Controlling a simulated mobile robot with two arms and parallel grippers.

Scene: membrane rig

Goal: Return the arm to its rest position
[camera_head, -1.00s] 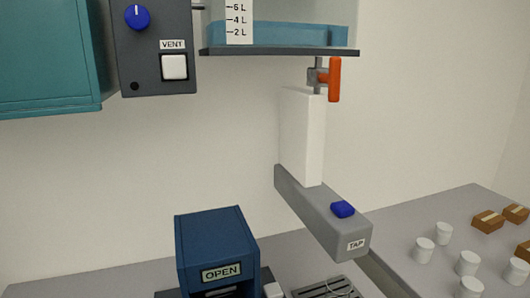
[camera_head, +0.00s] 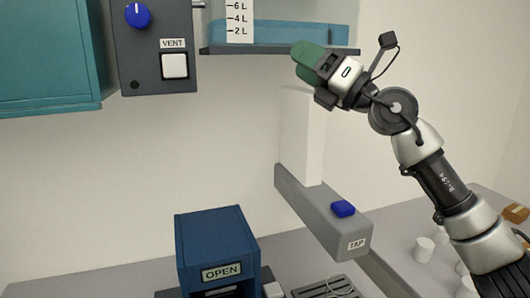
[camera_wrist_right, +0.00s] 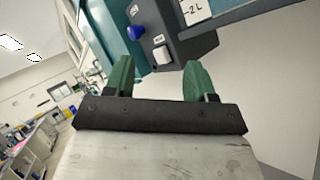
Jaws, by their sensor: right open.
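My right gripper (camera_head: 306,62) is in the head view at upper middle, in front of the tank shelf and the top of the white column. Its arm comes in from the lower right. In the right wrist view its two green fingers (camera_wrist_right: 155,80) stand apart with nothing between them. The orange valve handle under the shelf is hidden behind the gripper in the head view. My left gripper is in neither view.
A grey control box (camera_head: 155,75) with a blue knob and VENT switch hangs left of the gripper. The grey TAP arm (camera_head: 320,212) with a blue button (camera_head: 342,208) juts out below. A blue OPEN unit (camera_head: 215,245) stands on the counter. White cups (camera_head: 424,250) sit at right.

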